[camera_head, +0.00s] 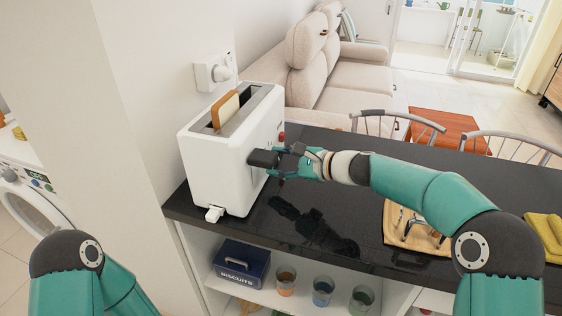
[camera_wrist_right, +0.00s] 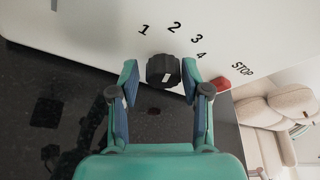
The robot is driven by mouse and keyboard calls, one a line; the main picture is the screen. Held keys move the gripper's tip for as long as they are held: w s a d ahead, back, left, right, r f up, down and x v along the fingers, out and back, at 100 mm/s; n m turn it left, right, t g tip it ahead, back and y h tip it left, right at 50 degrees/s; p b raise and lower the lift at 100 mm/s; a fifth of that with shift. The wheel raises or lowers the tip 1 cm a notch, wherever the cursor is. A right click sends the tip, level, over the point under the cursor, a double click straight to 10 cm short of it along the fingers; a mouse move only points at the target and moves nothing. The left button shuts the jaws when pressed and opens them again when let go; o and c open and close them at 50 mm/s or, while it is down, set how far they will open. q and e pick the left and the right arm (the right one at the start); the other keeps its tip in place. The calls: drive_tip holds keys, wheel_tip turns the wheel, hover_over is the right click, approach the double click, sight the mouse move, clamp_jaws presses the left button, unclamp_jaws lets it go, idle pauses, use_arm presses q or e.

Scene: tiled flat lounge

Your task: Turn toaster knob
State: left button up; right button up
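A white toaster (camera_head: 222,160) stands on the black counter against the wall, with a slice of bread (camera_head: 225,109) sticking out of its slot. In the right wrist view a black knob (camera_wrist_right: 163,70) is on the toaster's white face (camera_wrist_right: 95,30), below the printed numbers 1 to 4. A red STOP button (camera_wrist_right: 220,83) is to its right. My right gripper (camera_wrist_right: 160,85) is open, with one finger on each side of the knob; whether they touch it cannot be told. In the head view my right gripper (camera_head: 277,162) is at the toaster's side. My left gripper is out of view.
A tan mat (camera_head: 410,228) with cutlery and a yellow cloth (camera_head: 548,232) lie farther right on the counter (camera_head: 345,215). A biscuit tin (camera_head: 240,265) and glasses stand on the shelf below.

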drive_tip(key=shift+o, duration=0.3)
drive_tip(key=shift+d+r, duration=0.1)
drive_tip(key=shift+d, duration=0.1)
drive_tip(key=v, duration=1.1)
drive_tip(key=shift+s+d, duration=0.2)
drive_tip(key=shift+s, duration=0.05)
